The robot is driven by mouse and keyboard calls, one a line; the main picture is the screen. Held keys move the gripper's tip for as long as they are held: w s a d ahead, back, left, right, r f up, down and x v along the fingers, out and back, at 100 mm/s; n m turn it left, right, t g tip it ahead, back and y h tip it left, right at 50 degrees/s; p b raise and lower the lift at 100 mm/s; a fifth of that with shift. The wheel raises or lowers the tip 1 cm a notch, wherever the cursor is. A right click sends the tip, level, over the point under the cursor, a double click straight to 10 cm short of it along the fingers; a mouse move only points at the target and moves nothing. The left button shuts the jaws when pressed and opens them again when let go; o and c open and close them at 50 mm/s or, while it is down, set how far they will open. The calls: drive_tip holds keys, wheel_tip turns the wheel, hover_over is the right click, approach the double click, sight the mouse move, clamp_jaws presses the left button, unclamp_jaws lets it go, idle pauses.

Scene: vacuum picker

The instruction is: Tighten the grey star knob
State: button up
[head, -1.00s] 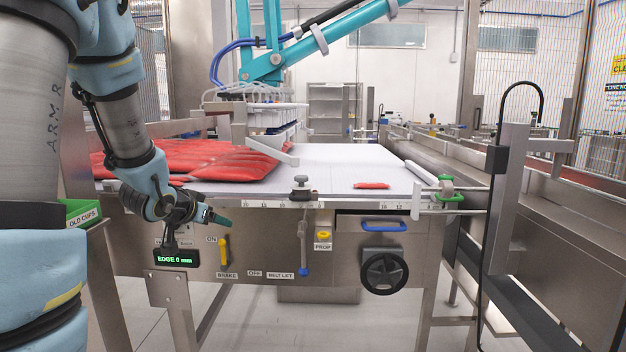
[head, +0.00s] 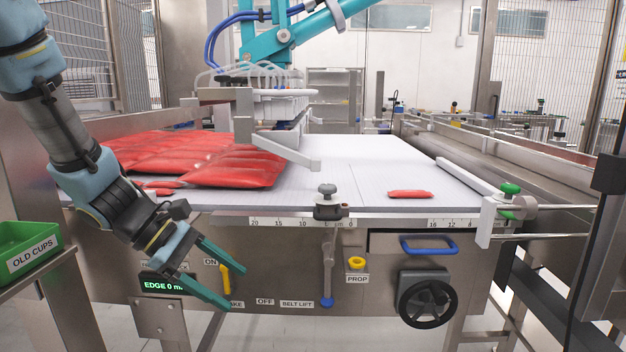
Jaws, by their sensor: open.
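The grey star knob (head: 327,190) stands upright on a dark clamp block (head: 330,210) at the belt's front edge, over the centimetre scale (head: 290,222). My gripper (head: 238,281) has two teal fingers spread apart with nothing between them. It is in front of the machine's front panel, left of the knob and lower than it. The fingers point right and partly hide the label near the yellow brake handle. A gap separates them from the knob. Whether the knob is loose or tight cannot be seen.
Red packs (head: 205,160) lie on the belt at left, under the teal picker arm (head: 290,32). A green-knobbed guide rail (head: 510,190) is at right. A blue-tipped lever (head: 328,275), yellow prop knob (head: 357,263) and black handwheel (head: 427,300) are on the front. A green bin (head: 28,245) stands at left.

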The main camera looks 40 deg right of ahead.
drive_tip(key=d+r+n+g+h, duration=0.1)
drive_tip(key=d+r+n+h, duration=0.3)
drive_tip(key=d, duration=0.6)
drive_tip(key=n+h, duration=0.3)
drive_tip(key=h, duration=0.2)
approach(327, 192)
drive_tip(key=d, duration=0.4)
drive_tip(key=x, duration=0.5)
drive_tip(key=p+x, duration=0.1)
drive_tip(key=x, duration=0.4)
drive_tip(key=shift+w+d, duration=0.1)
drive_tip(key=shift+w, duration=0.1)
clamp_jaws()
